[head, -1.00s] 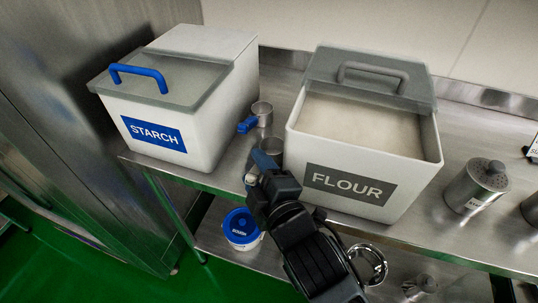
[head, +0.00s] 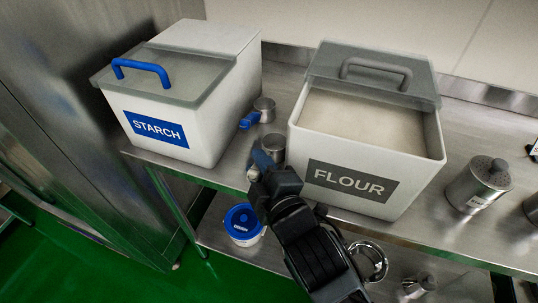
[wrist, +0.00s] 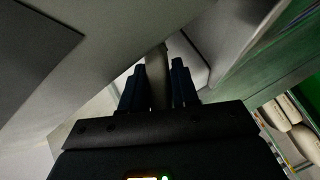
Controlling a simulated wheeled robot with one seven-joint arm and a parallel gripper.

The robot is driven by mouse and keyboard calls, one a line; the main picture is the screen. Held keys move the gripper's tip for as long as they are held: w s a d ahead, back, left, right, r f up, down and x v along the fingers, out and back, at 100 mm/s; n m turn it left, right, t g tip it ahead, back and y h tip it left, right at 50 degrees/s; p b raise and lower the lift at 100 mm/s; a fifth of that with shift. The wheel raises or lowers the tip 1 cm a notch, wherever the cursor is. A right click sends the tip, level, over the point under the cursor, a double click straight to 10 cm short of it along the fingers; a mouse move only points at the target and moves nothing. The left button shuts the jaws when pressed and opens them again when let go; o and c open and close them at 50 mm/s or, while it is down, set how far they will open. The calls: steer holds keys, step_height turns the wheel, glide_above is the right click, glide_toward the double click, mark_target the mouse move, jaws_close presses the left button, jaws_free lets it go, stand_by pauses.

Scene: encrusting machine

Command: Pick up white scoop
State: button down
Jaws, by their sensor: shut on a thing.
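A metal scoop cup (head: 272,147) sits between the starch and flour bins, close to the flour bin's left side. My gripper (head: 261,160) is at the shelf edge, at the scoop's near side. In the wrist view, a pale grey handle (wrist: 158,78) runs between the two dark blue fingers of my gripper (wrist: 158,88), which is shut on it. In the head view the fingers hide most of the handle; a small whitish end (head: 252,174) shows beside them. I cannot tell whether the cup rests on the shelf.
A second metal scoop (head: 264,108) with a blue handle (head: 249,120) lies just behind. The starch bin (head: 215,125) is left and the open flour bin (head: 408,190) right. A blue-lidded tub (head: 243,222) is on the lower shelf. A metal shaker (head: 480,184) stands at right.

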steer(key=shift+r, duration=0.15)
step_height(320, 180, up, 28)
steer(key=p, duration=0.1)
stand_by(0.4)
steer(key=c, duration=1.4)
jaws_free()
jaws_close()
